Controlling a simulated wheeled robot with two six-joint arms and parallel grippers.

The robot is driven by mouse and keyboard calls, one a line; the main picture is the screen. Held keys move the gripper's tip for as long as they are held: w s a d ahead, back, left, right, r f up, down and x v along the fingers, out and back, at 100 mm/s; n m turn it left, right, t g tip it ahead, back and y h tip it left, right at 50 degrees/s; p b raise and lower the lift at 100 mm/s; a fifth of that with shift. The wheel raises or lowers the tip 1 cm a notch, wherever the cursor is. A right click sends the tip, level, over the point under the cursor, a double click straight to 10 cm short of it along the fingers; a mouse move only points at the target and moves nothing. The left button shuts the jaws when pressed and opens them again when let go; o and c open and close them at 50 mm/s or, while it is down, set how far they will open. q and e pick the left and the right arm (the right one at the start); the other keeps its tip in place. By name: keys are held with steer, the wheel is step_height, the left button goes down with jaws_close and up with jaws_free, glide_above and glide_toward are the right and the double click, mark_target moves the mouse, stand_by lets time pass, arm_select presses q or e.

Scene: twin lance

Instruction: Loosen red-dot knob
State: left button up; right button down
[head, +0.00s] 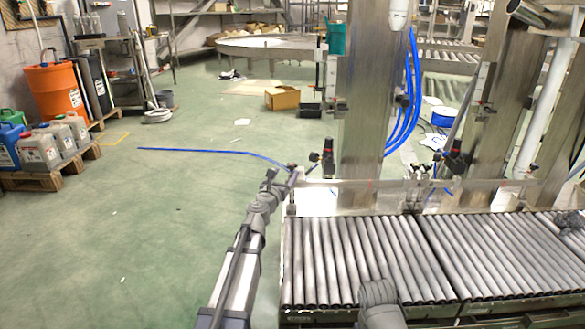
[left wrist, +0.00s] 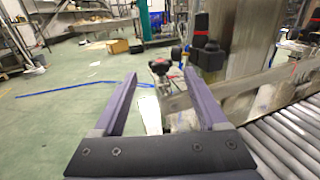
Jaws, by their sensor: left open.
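A small dark knob with a red spot (left wrist: 160,66) shows in the left wrist view, between and beyond my fingertips, at the end of a metal rail. In the head view it is a small dark shape (head: 292,167) just past my gripper. My left gripper (head: 283,175) is open, with its two fingers spread in the left wrist view (left wrist: 160,80). Nothing is between the fingers, and the knob looks apart from them. The exact gap cannot be told. My right gripper does not show clearly in either view.
A roller conveyor (head: 350,262) and steel posts (head: 372,100) lie to the right.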

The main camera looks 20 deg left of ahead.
mark_target(290, 167)
arm_select(q)
steer(key=w, duration=0.7)
steer(key=shift+w+d, duration=0.1)
steer(key=shift+w, duration=0.05)
steer(key=shift+c, duration=0.2)
jaws_close()
